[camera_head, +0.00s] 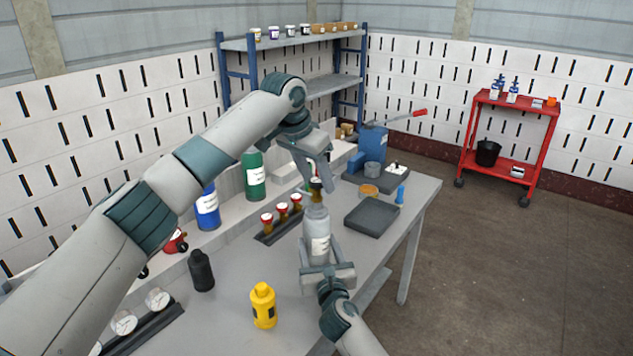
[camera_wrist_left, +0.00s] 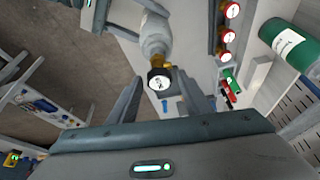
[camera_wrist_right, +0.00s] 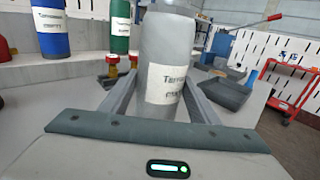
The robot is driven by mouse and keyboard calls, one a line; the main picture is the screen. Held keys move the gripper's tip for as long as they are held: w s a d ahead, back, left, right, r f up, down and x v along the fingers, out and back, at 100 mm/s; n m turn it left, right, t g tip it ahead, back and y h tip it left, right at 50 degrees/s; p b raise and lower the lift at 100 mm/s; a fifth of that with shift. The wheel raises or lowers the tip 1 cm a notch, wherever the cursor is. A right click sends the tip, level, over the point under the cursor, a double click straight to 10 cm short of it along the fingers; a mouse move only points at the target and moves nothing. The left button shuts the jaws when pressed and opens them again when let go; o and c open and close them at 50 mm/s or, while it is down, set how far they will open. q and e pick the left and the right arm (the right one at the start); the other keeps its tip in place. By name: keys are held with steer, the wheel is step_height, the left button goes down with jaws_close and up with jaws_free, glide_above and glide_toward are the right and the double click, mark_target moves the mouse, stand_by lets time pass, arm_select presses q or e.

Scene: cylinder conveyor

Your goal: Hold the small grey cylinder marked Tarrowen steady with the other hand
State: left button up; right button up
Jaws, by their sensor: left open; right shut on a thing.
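The small grey cylinder (camera_head: 317,225) stands upright on the table (camera_head: 230,290), with a white label; in the right wrist view the cylinder (camera_wrist_right: 168,45) shows a partly readable "Tarrow..." label. My right gripper (camera_head: 319,251) is shut on its body, one finger on each side. A brass valve (camera_wrist_left: 158,62) with a dark, round, white-faced part tops it. My left gripper (camera_head: 317,183) is open above the cylinder, its fingers on either side of the valve top. In the left wrist view the left gripper (camera_wrist_left: 163,95) shows gaps beside the valve.
A rack of red-topped brass regulators (camera_head: 281,217) stands left of the cylinder. A yellow bottle (camera_head: 263,306) and a black one (camera_head: 201,271) stand in front. Blue (camera_head: 207,208) and green (camera_head: 254,178) cylinders stand behind.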

mark_target(317, 193)
arm_select(q)
steer(key=shift+f, duration=0.2)
stand_by(0.5)
steer(key=shift+f, duration=1.1)
steer(key=c, duration=0.9)
steer(key=o, duration=0.9)
steer(key=shift+r, duration=0.1)
